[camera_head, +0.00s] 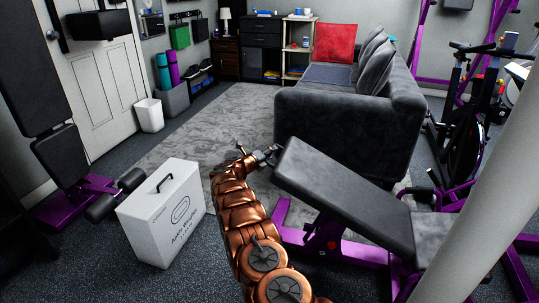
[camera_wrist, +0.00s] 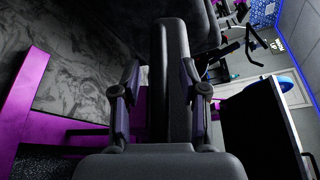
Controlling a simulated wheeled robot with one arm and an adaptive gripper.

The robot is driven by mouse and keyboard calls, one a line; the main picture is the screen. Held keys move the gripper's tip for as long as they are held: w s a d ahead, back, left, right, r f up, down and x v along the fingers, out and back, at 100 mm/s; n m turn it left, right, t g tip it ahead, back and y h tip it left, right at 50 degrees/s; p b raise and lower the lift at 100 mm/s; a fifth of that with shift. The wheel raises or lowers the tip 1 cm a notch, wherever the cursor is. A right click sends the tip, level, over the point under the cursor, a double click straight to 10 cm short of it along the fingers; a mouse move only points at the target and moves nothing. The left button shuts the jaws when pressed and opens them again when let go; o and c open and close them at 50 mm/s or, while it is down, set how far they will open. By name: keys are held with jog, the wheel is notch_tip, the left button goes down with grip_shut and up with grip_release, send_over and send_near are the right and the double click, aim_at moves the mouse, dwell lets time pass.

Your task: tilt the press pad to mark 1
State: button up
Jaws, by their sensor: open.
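The press pad (camera_head: 345,195) is a long black padded board on a purple bench frame (camera_head: 330,240). It is tilted, its far left end higher than its near right end. My gripper (camera_head: 270,154) is at the pad's raised upper left end. In the wrist view the pad (camera_wrist: 170,90) shows edge-on between the two fingers of my gripper (camera_wrist: 160,68). The fingers are apart, one on each side of the pad; I cannot tell whether either touches it. No numbered mark can be read in either view.
A grey sofa (camera_head: 350,115) stands just behind the pad. A white ankle-weights box (camera_head: 162,215) stands on the floor left of my arm. A pale post (camera_head: 475,185) cuts across the right side. The grey rug (camera_head: 215,120) has free room.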

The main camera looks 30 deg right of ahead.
jog(key=v, duration=1.2)
dwell(0.3)
